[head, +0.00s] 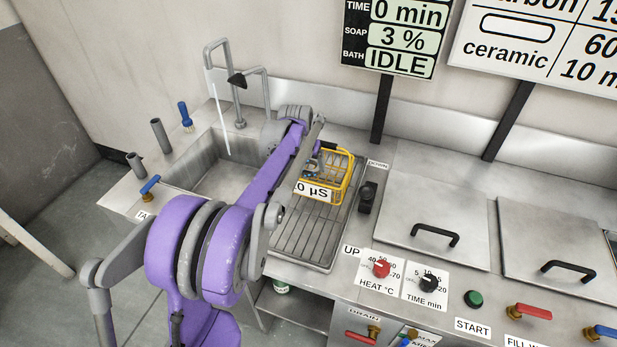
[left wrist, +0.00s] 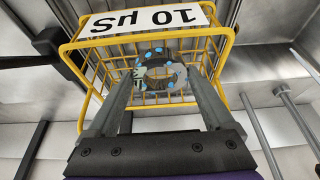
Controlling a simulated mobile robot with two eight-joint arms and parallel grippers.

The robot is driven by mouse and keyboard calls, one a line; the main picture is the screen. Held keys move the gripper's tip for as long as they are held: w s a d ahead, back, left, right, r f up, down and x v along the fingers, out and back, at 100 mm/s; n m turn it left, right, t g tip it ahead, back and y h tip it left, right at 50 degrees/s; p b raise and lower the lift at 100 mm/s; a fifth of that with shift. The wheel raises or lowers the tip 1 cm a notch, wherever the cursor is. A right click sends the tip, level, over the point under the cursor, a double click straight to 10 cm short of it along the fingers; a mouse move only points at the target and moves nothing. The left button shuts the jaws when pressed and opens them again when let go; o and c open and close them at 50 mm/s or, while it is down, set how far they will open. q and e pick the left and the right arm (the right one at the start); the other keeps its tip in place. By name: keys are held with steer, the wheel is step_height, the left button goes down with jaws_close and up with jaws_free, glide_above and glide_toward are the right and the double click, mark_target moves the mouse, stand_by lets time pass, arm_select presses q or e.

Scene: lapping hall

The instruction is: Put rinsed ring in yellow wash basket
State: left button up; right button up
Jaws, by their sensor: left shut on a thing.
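The yellow wire wash basket (head: 345,181) stands on the ribbed drainboard right of the sink, with a white "10 µS" label on its side. It also fills the upper middle of the left wrist view (left wrist: 233,62). My left gripper (head: 314,165) reaches over the basket. In the left wrist view its two fingers (left wrist: 160,80) are shut on the ring (left wrist: 160,70), a dark grey ring with blue spots. The ring lies within the basket's outline; I cannot tell whether it touches the basket floor. My right gripper is not in view.
The sink basin (head: 215,165) with its tap (head: 238,118) lies left of the basket. A black-handled lid (head: 434,205) is to the right. A dark lever switch (head: 367,196) stands close to the basket's right side. The drainboard (head: 310,240) in front is clear.

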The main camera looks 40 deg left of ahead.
mark_target(307, 175)
arm_select(q)
steer(key=shift+s+f, duration=0.15)
steer(key=shift+f, duration=2.85)
steer(key=shift+f, duration=0.1)
steer(key=o, duration=1.5)
steer(key=v, duration=1.1)
steer(key=s+d+f+m, duration=0.1)
steer(key=s+d, duration=0.5)
steer(key=d, duration=0.2)
steer(key=s+d+m, duration=0.1)
steer(key=s+d, duration=0.5)
steer(key=d, duration=0.3)
steer(key=s+d+f, duration=0.3)
steer(key=s, duration=0.3)
steer(key=s+d+f+m+t+h, duration=0.1)
steer(key=s+d+f, duration=0.3)
steer(key=s, duration=0.2)
steer(key=shift+m, duration=0.3)
steer(key=shift+d, duration=0.15)
